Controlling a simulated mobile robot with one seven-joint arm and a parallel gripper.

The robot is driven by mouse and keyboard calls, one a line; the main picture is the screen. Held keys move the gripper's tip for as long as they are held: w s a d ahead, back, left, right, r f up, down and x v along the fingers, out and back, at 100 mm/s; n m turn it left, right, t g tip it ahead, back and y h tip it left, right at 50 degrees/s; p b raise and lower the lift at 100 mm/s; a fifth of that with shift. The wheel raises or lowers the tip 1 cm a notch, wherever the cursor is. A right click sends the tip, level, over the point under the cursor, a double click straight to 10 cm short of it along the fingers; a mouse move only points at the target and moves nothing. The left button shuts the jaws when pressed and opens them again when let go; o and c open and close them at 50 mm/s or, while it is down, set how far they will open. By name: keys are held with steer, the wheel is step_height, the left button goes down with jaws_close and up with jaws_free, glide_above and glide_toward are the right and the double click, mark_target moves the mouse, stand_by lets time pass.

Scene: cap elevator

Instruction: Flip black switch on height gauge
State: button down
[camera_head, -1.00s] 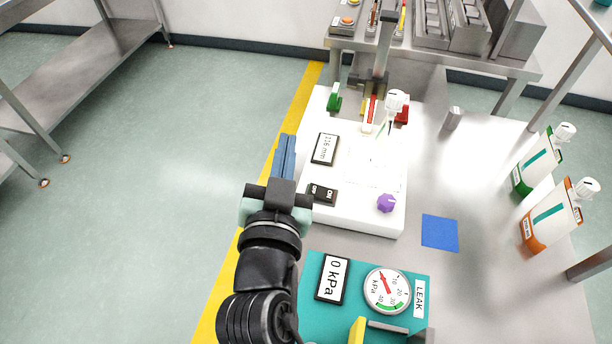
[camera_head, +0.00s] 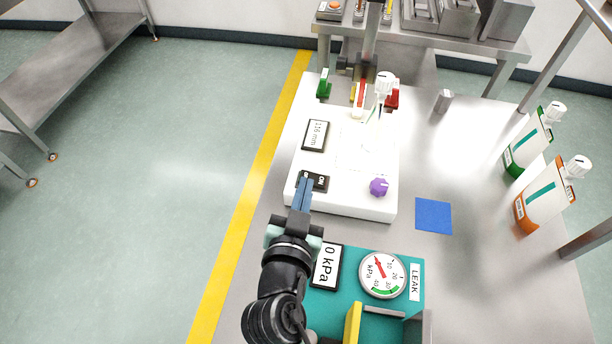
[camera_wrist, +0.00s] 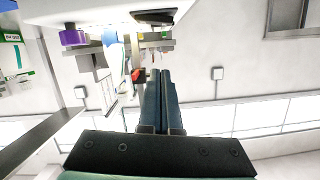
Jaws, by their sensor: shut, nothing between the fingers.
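The height gauge is a white block (camera_head: 354,205) on the steel table, with a "116 mm" display (camera_head: 315,135) and a purple knob (camera_head: 379,187). The black ON/OFF switch (camera_head: 321,182) is on its near left part and is partly hidden by my fingers. My gripper (camera_head: 306,180) is shut and empty, its blue fingertips over or against the switch; I cannot tell if they touch. In the wrist view, the shut blue fingers (camera_wrist: 163,75) point toward the block, and a dark part (camera_wrist: 155,17), likely the switch, shows above their tips.
A teal leak tester (camera_head: 405,325) with a gauge (camera_head: 383,274) and a "0 kPa" display (camera_head: 326,266) stands in front of the block. A pouch stands upright on the block. A blue square (camera_head: 434,216) and capped pouches (camera_head: 548,193) are to the right. Bare table lies between.

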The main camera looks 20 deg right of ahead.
steer(key=x, duration=0.6)
steer(key=shift+w+d+p, duration=0.15)
steer(key=shift+w+p, duration=0.05)
steer(key=shift+p, duration=0.1)
steer(key=f, duration=0.1)
steer(key=f+b, duration=0.1)
steer(key=f, duration=0.1)
steer(key=shift+a, duration=0.3)
steer(key=shift+a+f, duration=0.1)
steer(key=shift+f, duration=0.35)
steer(key=f+n+b, duration=0.1)
steer(key=b, duration=0.1)
steer(key=shift+w+a+f+b, duration=0.2)
steer(key=shift+a+f+b, duration=0.05)
steer(key=shift+b, duration=0.05)
steer(key=shift+r+n, duration=0.25)
steer(key=shift+n, duration=0.05)
steer(key=r+p, duration=0.2)
steer(key=r, duration=0.1)
steer(key=r+p, duration=0.1)
steer(key=shift+w+a+r+p, duration=0.15)
steer(key=shift+w+r+p, duration=0.15)
steer(key=shift+r+p, duration=0.05)
steer(key=f+b+v, duration=0.1)
steer(key=b+v, duration=0.1)
steer(key=v, duration=0.8)
steer(key=shift+a, duration=0.45)
